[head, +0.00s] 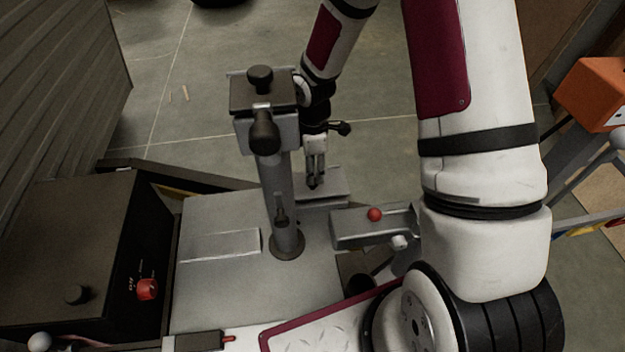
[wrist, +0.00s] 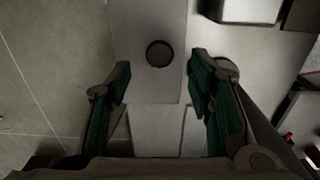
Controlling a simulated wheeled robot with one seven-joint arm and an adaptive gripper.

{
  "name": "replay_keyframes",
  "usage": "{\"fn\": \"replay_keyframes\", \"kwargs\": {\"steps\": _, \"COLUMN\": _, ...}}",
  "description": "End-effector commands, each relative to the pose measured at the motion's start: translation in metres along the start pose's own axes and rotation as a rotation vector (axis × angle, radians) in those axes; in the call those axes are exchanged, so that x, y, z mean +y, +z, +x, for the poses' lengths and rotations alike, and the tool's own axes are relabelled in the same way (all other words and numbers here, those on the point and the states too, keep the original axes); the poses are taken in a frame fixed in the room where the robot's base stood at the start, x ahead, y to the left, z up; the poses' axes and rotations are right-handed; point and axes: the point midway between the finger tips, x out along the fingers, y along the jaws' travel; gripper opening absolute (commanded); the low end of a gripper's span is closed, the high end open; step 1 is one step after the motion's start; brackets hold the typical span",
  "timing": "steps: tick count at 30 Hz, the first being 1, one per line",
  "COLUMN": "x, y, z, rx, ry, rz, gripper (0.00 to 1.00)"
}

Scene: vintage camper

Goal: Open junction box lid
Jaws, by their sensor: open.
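My gripper (head: 316,177) points down over a small grey box (head: 333,188) beside the column in the head view. In the wrist view its two green-padded fingers (wrist: 160,75) are apart with nothing held between them. A flat light-grey surface with a round dark knob (wrist: 160,53) lies beyond the fingertips, and the knob is roughly centred between them. A paler block (wrist: 155,130) shows lower down between the fingers. I take the small grey box as the junction box, but no label shows. I cannot see a raised lid. Whether the fingers touch anything is unclear.
A grey upright column (head: 281,195) with a dark-knobbed head stands close left of my gripper. A grey arm-like piece with a red ball (head: 375,214) sits to the right. A black box with a red knob (head: 147,289) is at lower left. Open tiled floor (head: 200,90) lies beyond.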

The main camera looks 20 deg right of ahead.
Motion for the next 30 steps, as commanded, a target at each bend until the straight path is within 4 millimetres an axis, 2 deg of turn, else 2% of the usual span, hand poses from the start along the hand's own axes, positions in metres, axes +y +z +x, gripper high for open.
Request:
{"fn": "replay_keyframes", "kwargs": {"steps": 1, "x": 0.000, "y": 0.000, "z": 0.012, "rx": -0.001, "ry": -0.002, "rz": 0.000, "gripper": 0.48}}
{"fn": "replay_keyframes", "kwargs": {"steps": 3, "x": 0.000, "y": 0.000, "z": 0.023, "rx": -0.001, "ry": -0.002, "rz": -0.001, "gripper": 0.48}}
{"fn": "replay_keyframes", "kwargs": {"steps": 9, "x": 0.000, "y": 0.000, "z": 0.041, "rx": 0.000, "ry": 0.000, "rz": 0.001, "gripper": 0.48}}
{"fn": "replay_keyframes", "kwargs": {"steps": 20, "x": 0.000, "y": 0.000, "z": 0.045, "rx": 0.000, "ry": 0.001, "rz": 0.001, "gripper": 0.48}}
{"fn": "replay_keyframes", "kwargs": {"steps": 23, "x": 0.000, "y": 0.000, "z": 0.045, "rx": 0.000, "ry": 0.001, "rz": 0.001, "gripper": 0.30}}
{"fn": "replay_keyframes", "kwargs": {"steps": 27, "x": 0.000, "y": 0.000, "z": 0.045, "rx": 0.000, "ry": 0.001, "rz": 0.001, "gripper": 0.00}}
{"fn": "replay_keyframes", "kwargs": {"steps": 30, "x": 0.000, "y": 0.000, "z": 0.045, "rx": 0.000, "ry": 0.001, "rz": 0.001, "gripper": 0.00}}
